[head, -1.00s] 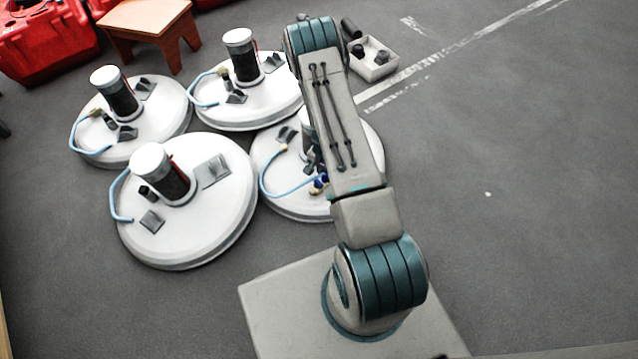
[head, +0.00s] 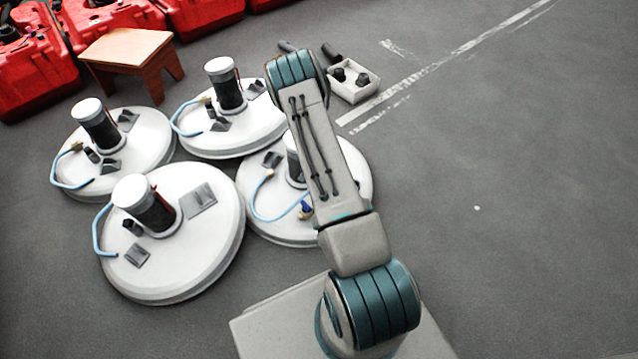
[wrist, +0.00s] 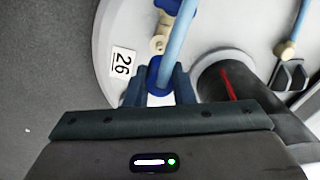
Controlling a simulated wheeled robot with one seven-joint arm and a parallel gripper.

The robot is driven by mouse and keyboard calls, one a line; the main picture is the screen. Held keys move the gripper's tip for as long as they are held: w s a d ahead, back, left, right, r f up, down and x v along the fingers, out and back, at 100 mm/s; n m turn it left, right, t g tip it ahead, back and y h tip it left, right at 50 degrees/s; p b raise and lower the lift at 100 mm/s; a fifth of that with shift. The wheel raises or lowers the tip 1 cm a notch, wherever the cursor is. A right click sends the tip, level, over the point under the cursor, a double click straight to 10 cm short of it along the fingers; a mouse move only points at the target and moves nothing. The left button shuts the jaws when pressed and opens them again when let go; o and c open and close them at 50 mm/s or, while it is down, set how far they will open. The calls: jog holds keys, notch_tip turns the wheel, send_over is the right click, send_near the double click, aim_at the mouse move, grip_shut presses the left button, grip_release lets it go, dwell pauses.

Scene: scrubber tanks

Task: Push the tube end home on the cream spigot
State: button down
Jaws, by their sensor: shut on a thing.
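In the wrist view, my gripper (wrist: 159,88) is shut on a blue tube end (wrist: 154,72), a dark blue cuff on a light blue tube (wrist: 178,38). The tube rises from the jaws toward the top of the picture. A cream spigot (wrist: 158,44) shows just beyond the fingertips, beside the tube and partly behind it. I cannot tell whether the tube end touches or sits on it. In the head view, the tube (head: 257,208) curves over the lid (head: 275,229) beside my arm, which hides my gripper.
A dark cylinder (wrist: 221,86) with a red strip stands right of the jaws. A tan fitting (wrist: 285,50) with a tube is at upper right. Label 26 (wrist: 122,64) lies left. Other white lids (head: 215,240) stand left. A small box (head: 354,92) stands behind; floor at right is clear.

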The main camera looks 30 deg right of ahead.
jog(key=shift+f+b, duration=1.75)
jog(key=shift+f, duration=0.5)
jog(key=shift+f+b, duration=0.15)
jog(key=shift+b, duration=0.2)
jog(key=shift+f+b, duration=0.9)
jog(key=shift+f, duration=0.25)
jog(key=c, duration=0.7)
grip_release()
jog(key=shift+r, duration=0.1)
jog(key=shift+r+p, duration=2.8)
jog(key=shift+r, duration=1.4)
